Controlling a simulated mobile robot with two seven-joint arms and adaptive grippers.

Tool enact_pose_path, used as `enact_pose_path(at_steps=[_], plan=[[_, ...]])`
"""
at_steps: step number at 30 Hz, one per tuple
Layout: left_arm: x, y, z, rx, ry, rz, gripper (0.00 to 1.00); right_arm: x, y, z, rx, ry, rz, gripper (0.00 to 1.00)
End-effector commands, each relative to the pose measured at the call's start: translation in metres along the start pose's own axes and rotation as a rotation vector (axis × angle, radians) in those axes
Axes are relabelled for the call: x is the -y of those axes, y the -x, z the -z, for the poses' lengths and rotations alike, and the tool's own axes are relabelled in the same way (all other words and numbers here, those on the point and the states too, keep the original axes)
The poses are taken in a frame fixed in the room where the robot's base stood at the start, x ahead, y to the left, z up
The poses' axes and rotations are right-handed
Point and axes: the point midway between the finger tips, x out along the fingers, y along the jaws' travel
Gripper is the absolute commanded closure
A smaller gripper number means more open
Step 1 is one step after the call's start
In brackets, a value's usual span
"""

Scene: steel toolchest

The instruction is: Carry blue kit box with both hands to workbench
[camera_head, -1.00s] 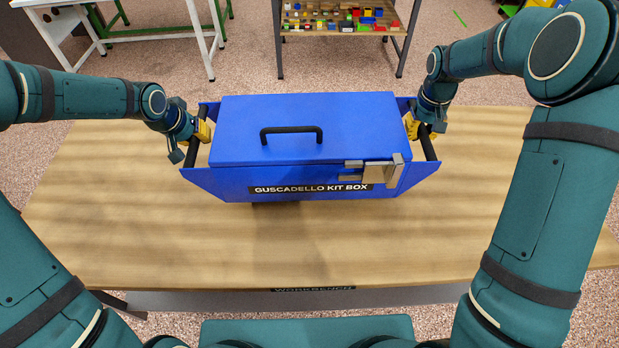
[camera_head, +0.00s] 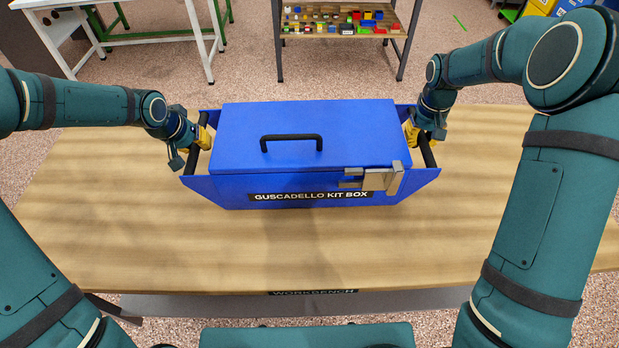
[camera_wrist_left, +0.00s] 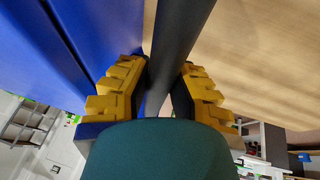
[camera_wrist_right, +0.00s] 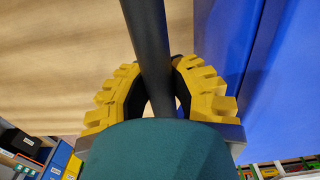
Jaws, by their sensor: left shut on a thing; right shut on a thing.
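The blue kit box (camera_head: 305,140) has a black lid handle, a metal latch (camera_head: 375,179) at its front right and a label reading GUSCADELLO KIT BOX. It is over the wooden workbench (camera_head: 250,250), level and lid shut; I cannot tell for sure whether its underside touches the top. My left gripper (camera_head: 203,136) is shut on the black side bar at the box's left end, which runs between the yellow fingers in the left wrist view (camera_wrist_left: 165,85). My right gripper (camera_head: 411,133) is shut on the right side bar, also seen in the right wrist view (camera_wrist_right: 158,85).
The workbench top is bare in front of and beside the box. Behind it stand a shelf rack (camera_head: 340,28) with small colored parts and a white table (camera_head: 120,35) at the back left. Speckled floor lies between.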

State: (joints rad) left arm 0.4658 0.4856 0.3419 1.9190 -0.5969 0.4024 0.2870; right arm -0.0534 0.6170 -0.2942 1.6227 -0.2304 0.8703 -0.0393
Motion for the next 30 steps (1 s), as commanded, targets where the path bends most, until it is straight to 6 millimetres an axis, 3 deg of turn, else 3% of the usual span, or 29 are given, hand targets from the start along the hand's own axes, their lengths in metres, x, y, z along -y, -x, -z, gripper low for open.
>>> enact_pose_path(at_steps=[1, 3, 4, 13, 17, 30], plan=[[-0.002, -0.002, -0.001, 0.000, -0.003, -0.004, 0.73, 0.003, -0.002, 0.000, 0.000, 0.003, 0.003, 0.78], [-0.002, -0.001, 0.000, 0.000, -0.003, -0.003, 0.56, 0.002, -0.001, 0.000, 0.000, 0.003, 0.003, 0.53], [-0.002, -0.001, 0.000, 0.000, -0.002, -0.003, 0.56, 0.002, 0.000, 0.000, 0.000, 0.003, 0.003, 0.51], [0.000, 0.000, 0.000, 0.000, -0.001, -0.001, 0.56, 0.001, -0.001, 0.000, 0.000, 0.001, 0.001, 0.51], [0.000, 0.010, 0.000, -0.002, 0.001, 0.001, 0.56, 0.000, -0.001, 0.000, 0.000, 0.000, 0.001, 0.51], [0.001, 0.093, 0.000, -0.003, 0.000, 0.002, 0.56, 0.000, -0.001, 0.000, 0.000, 0.000, 0.000, 0.51]])
